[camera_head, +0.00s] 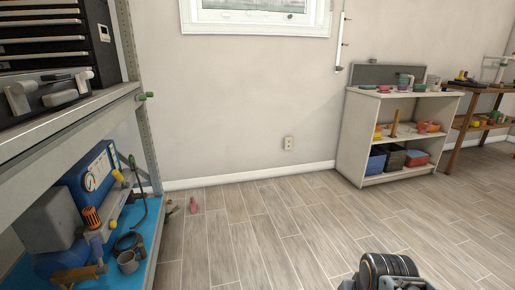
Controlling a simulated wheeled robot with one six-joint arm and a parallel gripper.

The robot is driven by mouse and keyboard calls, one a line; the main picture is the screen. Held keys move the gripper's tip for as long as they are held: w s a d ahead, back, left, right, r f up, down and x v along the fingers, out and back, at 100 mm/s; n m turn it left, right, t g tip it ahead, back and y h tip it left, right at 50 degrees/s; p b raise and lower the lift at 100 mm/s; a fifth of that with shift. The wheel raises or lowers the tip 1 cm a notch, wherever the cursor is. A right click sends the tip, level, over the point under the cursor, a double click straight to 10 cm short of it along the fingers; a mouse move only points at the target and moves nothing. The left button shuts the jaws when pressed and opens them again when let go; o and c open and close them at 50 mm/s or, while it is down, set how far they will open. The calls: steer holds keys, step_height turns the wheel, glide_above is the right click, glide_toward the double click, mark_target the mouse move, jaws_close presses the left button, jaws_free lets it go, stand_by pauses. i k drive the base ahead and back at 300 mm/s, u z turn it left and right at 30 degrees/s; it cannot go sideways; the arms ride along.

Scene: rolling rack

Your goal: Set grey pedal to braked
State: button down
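I cannot make out a grey pedal for certain. A metal rack with a grey post (141,85) stands at the left, and its near feet are out of frame. By the foot of its far post, a small pinkish-red piece (193,205) and a small grey-brown piece (171,207) show low at the floor. They are too small to tell what they are or how they are set. My gripper's fingers are not in view; a dark ridged part at the bottom right seems to be mine.
A green knob (146,96) juts from the post. A white shelf unit (356,135) stands at the back right. The wooden floor between is clear.

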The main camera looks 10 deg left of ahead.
mark_target(176, 208)
steer(key=u, duration=0.1)
steer(key=i, duration=2.3)
steer(key=u, duration=1)
steer(key=i, duration=1.15)
steer(key=u, duration=1.75)
steer(key=i, duration=0.75)
steer(key=u, duration=0.55)
